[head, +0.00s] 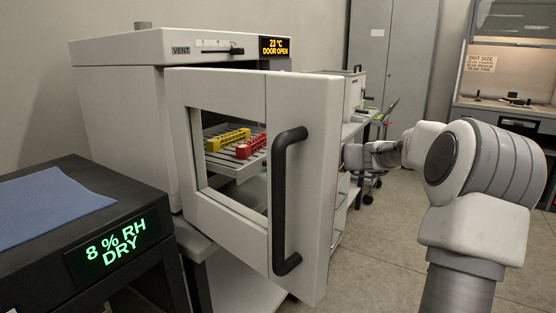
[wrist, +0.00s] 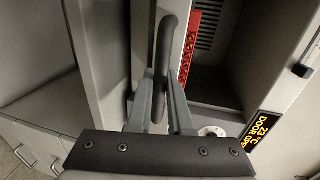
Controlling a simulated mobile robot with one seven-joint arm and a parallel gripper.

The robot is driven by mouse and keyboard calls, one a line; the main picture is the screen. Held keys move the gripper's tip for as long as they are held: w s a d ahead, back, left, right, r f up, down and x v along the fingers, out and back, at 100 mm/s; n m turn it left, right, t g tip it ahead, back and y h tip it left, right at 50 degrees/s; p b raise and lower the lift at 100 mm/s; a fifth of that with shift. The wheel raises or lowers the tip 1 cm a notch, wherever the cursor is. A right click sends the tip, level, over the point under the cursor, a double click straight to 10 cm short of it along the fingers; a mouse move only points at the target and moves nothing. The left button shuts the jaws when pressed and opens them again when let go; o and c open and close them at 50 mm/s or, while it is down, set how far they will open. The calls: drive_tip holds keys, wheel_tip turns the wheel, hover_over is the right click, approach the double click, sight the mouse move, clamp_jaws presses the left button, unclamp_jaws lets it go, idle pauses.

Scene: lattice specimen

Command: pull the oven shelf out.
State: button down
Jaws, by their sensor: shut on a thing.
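The oven (head: 125,120) stands with its door (head: 180,150) swung open. Through the door's window, the grey slatted shelf (head: 238,166) shows, bearing a yellow rack (head: 228,140) and a red rack (head: 251,147). In the wrist view, my gripper (wrist: 160,78) is shut on a dark curved handle (wrist: 167,38), which appears to be the shelf's. The red rack (wrist: 188,48) shows just right of it, before the dark oven opening. In the head view the door hides my gripper and the front of the shelf.
The door with its black handle (head: 288,205) stands between the head camera and my gripper. The oven's display (head: 275,47) reads 23 °C, door open. A dark dry box (head: 80,215) with a blue mat (head: 50,200) is at left. Open floor lies at right.

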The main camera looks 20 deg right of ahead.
drive_tip(key=shift+s+d, duration=0.15)
drive_tip(key=shift+s, duration=0.1)
drive_tip(key=c, duration=0.8)
unclamp_jaws()
drive_tip(key=shift+c, duration=0.2)
drive_tip(key=p+v, duration=0.3)
drive_tip(key=v, duration=1.4)
drive_tip(key=shift+s+p, duration=0.2)
drive_tip(key=shift+p, duration=0.2)
drive_tip(key=shift+d, duration=0.15)
